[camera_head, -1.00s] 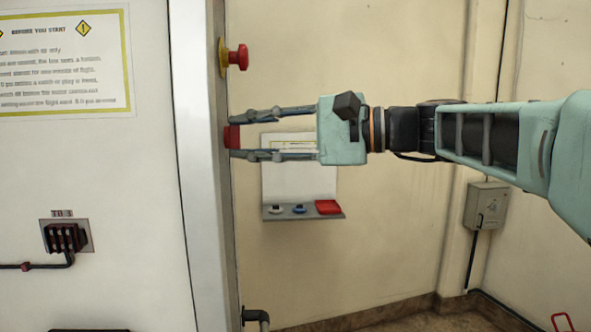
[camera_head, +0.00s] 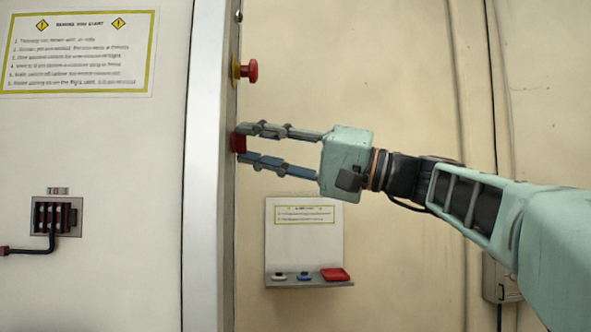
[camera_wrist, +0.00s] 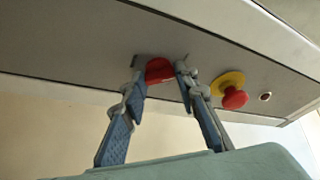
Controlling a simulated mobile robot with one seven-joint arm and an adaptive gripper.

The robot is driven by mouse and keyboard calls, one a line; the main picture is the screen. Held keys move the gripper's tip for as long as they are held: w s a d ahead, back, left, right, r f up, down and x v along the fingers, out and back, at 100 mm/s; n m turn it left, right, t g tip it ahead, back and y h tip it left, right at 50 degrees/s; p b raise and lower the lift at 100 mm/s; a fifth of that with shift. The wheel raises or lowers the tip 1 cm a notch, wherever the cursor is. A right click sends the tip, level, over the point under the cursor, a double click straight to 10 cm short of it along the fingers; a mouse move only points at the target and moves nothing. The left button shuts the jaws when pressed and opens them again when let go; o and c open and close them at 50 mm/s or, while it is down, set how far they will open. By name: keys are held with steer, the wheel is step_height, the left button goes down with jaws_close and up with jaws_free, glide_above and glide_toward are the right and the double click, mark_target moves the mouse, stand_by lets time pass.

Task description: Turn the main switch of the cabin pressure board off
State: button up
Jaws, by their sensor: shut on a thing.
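A red knob (camera_head: 238,143), which I take for the main switch, sticks out from the narrow side face of the white cabinet (camera_head: 204,230). My gripper (camera_head: 244,145) reaches in from the right with one finger above the knob and one below. It is shut on the knob, and the fingers hide part of it in the head view. In the wrist view the red knob (camera_wrist: 158,70) sits between the two fingertips. The gripper is tilted, with its fingers sloping. Markings on the knob cannot be read.
A red mushroom button (camera_head: 251,70) on a yellow plate sits just above the knob, close to the upper finger. A small wall shelf (camera_head: 310,283) with a red tray (camera_head: 335,274) is below my gripper. A notice (camera_head: 78,52) and a terminal block (camera_head: 57,216) are on the cabinet front.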

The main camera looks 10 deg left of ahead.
steer(key=shift+f+n+g+y+b, duration=0.15)
steer(key=shift+n+g+y+b, duration=0.15)
steer(key=shift+n+b, duration=0.55)
steer(key=shift+n, duration=0.25)
steer(key=o, duration=1.2)
steer(key=shift+c, duration=0.2)
steer(key=v, duration=1.2)
steer(key=shift+w, duration=0.15)
